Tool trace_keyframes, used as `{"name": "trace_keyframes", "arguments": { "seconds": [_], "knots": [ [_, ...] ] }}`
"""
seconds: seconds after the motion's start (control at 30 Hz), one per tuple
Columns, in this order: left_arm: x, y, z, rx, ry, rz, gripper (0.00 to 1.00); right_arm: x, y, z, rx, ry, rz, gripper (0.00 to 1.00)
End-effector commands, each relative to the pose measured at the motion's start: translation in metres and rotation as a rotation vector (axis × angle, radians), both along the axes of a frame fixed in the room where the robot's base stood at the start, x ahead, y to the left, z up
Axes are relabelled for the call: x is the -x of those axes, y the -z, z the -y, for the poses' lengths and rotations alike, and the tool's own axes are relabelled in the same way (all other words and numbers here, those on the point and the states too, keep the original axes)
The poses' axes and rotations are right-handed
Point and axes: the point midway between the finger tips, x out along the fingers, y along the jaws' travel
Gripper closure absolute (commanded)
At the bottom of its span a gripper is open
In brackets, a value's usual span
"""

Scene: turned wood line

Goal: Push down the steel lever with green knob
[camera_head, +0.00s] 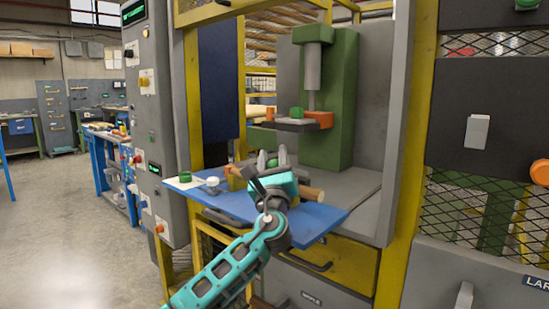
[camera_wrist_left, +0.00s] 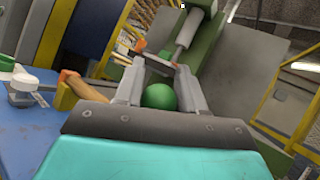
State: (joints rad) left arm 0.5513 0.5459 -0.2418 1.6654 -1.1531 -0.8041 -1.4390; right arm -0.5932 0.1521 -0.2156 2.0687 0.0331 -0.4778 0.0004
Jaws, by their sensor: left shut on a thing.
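The green knob (camera_wrist_left: 159,96) shows as a ball between the two grey fingers of my left gripper (camera_wrist_left: 160,78) in the wrist view. The fingers are shut on it. In the head view my left gripper (camera_head: 272,161) is over the blue work shelf, in front of the green press, and largely covers the knob. The steel lever itself is hidden behind the gripper, so I cannot tell its angle. My right gripper is in neither view.
The blue shelf (camera_head: 322,219) holds a wooden cylinder (camera_head: 311,193), a white-topped part (camera_head: 212,182) and a green piece (camera_head: 184,177). The green press column (camera_head: 338,120) stands behind. Yellow frame posts (camera_head: 408,130) flank the bay. Floor at left is clear.

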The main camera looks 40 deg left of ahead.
Motion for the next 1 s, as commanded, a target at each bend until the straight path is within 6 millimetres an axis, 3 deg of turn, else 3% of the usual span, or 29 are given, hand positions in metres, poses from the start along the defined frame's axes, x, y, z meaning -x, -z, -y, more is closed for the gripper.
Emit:
{"name": "trace_keyframes", "arguments": {
  "seconds": [0.1,0.4,1.0],
  "knots": [
    [0.002,0.014,0.001,-0.003,-0.003,-0.008,1.00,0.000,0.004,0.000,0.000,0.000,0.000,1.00],
    [0.005,0.028,0.000,-0.002,-0.005,-0.007,1.00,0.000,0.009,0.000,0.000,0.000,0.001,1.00],
    [0.006,0.032,-0.001,0.000,-0.005,-0.004,1.00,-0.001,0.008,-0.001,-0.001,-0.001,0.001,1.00]
  ]
}}
